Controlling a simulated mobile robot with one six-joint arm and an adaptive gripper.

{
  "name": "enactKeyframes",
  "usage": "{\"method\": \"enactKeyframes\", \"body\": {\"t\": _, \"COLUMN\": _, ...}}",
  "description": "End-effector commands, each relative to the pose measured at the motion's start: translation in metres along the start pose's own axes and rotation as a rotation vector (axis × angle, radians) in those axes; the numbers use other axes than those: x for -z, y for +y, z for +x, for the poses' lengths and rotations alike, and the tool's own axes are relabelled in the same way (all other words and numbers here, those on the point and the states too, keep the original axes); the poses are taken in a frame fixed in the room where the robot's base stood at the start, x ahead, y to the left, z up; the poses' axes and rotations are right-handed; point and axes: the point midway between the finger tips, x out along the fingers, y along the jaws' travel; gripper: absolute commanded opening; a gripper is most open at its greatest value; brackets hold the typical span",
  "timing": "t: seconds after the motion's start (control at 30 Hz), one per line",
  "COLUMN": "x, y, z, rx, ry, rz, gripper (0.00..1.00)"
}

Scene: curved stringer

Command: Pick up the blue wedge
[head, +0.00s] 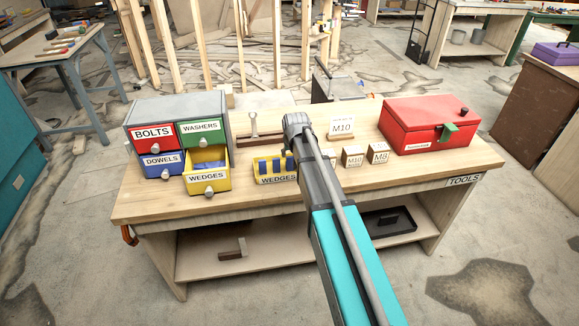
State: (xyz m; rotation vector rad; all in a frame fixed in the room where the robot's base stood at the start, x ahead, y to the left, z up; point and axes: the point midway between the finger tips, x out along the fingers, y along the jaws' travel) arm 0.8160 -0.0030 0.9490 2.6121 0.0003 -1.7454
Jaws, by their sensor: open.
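Several blue wedges (262,166) stand in a yellow tray (277,180) labelled WEDGES, near the front middle of the bench. More blue shows inside the open yellow drawer (208,183), also labelled WEDGES, at the lower right of the small cabinet. My arm reaches in from the bottom right. My gripper (290,152) is at its far end, close to the tray's right side in the picture. It is open, but its fingers are mostly hidden by the arm and wrist. I see no wedge held. How far it is above the tray I cannot tell.
The cabinet (177,108) has closed BOLTS, WASHERS and DOWELS drawers. A wrench stands on a wooden holder (260,138) behind the tray. Small wooden boxes (353,157) and an M10 sign (341,124) are to the right. A red toolbox (410,125) sits at the bench's right end.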

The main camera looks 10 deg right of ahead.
Motion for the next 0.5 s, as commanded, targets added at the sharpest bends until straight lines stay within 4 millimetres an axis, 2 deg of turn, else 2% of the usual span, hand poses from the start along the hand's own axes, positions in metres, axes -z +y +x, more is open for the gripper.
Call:
{"method": "enactKeyframes", "body": {"t": 0.03, "x": 0.0, "y": -0.001, "z": 0.008, "rx": 0.0, "ry": 0.0, "rz": 0.0, "gripper": 0.57}}
{"method": "enactKeyframes", "body": {"t": 0.2, "x": 0.001, "y": -0.002, "z": 0.023, "rx": 0.0, "ry": 0.0, "rz": 0.0, "gripper": 0.57}}
{"method": "enactKeyframes", "body": {"t": 0.5, "x": 0.001, "y": -0.002, "z": 0.039, "rx": 0.0, "ry": 0.0, "rz": -0.001, "gripper": 0.57}}
